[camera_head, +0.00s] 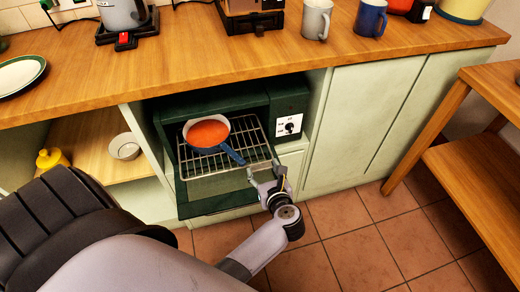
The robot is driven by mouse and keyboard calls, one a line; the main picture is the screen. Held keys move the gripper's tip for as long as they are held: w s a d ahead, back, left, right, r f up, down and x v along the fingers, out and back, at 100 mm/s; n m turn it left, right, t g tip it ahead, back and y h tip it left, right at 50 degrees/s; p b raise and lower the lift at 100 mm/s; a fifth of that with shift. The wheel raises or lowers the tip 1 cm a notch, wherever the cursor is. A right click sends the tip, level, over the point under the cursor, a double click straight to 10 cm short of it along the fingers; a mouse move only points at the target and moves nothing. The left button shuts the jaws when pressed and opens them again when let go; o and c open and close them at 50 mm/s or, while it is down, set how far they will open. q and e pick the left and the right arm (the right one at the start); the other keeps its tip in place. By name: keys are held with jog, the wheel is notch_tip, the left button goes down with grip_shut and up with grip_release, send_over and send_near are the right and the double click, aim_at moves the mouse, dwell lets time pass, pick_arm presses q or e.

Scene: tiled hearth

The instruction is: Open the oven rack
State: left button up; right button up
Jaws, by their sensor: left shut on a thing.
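The oven (287,97) is a dark green unit set in the cabinet under the counter, with its door folded down. Its wire rack (258,157) extends out of the opening, over the lowered door (215,187). A pan with a blue handle and orange-red contents (207,133) sits on the rack. My left gripper (265,178) is at the rack's front right corner, shut on its front edge; the fingers partly hide that spot. My right gripper is not in view.
The wooden counter (240,62) runs above the oven, with mugs (316,18) and a kettle on it. A wooden shelf unit (490,85) stands at the right. An open cabinet at the left holds a bowl (124,147) and a yellow bottle (50,159). Tiled floor (365,235) in front is clear.

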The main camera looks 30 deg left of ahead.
pick_arm(q)
jog(key=shift+s+d, duration=0.95)
jog(key=shift+d, duration=0.1)
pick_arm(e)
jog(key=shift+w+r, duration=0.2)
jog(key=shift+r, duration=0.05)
pick_arm(q)
jog(key=o, duration=1.4)
